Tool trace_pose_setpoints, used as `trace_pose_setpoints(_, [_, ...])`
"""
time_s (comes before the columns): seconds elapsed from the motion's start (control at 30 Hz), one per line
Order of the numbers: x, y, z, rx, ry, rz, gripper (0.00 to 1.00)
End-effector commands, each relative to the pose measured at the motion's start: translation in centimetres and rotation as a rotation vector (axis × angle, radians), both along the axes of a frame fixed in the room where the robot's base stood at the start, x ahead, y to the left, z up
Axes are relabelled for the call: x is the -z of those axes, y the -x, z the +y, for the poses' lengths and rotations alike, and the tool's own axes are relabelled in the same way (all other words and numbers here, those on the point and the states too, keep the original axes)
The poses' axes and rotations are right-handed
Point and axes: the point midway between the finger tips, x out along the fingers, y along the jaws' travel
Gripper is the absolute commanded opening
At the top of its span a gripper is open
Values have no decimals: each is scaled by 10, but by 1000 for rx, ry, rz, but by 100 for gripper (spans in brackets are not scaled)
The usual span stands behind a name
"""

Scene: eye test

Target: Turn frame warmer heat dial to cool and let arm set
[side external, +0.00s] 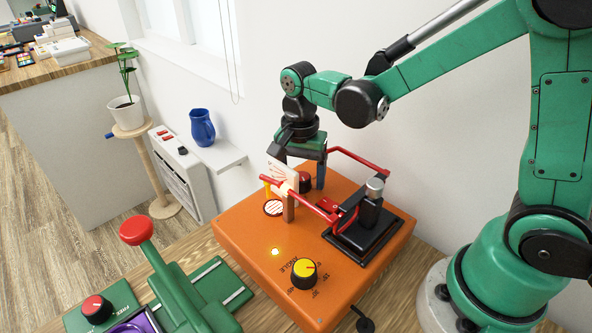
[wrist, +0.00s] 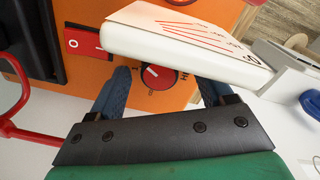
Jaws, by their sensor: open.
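The orange warmer box (side external: 240,232) stands on the wooden table. A red dial (wrist: 158,77) with a white pointer mark sits on its top; small marks around it are partly hidden. In the side view the dial (side external: 305,182) is partly hidden behind the frame and upright card. My gripper (wrist: 162,92) is open, with blue fingers on either side of the dial; I cannot tell whether they touch it. In the side view my gripper (side external: 300,180) points down at the box's back part. Red glasses (side external: 345,151) sit at a black clamp (side external: 371,205), one arm reaching past a wooden post.
A white card with red lines (wrist: 190,35) stands close beside the gripper. A red rocker switch (wrist: 88,42) is near the dial. A yellow angle dial (side external: 304,272) and lit lamp (side external: 275,252) are in front. A green press (side external: 165,270) stands left.

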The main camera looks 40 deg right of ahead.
Motion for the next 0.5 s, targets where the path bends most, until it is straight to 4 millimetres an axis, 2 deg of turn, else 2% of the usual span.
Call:
trace_pose_setpoints(0.13, [0,0,0,0,0,0,74])
trace_pose_setpoints(0.3, [0,0,0,-1,0,0,25])
trace_pose_setpoints(0.4, [0,0,0,-1,0,0,0])
trace_pose_setpoints(0.5, [0,0,0,-1,0,0,0])
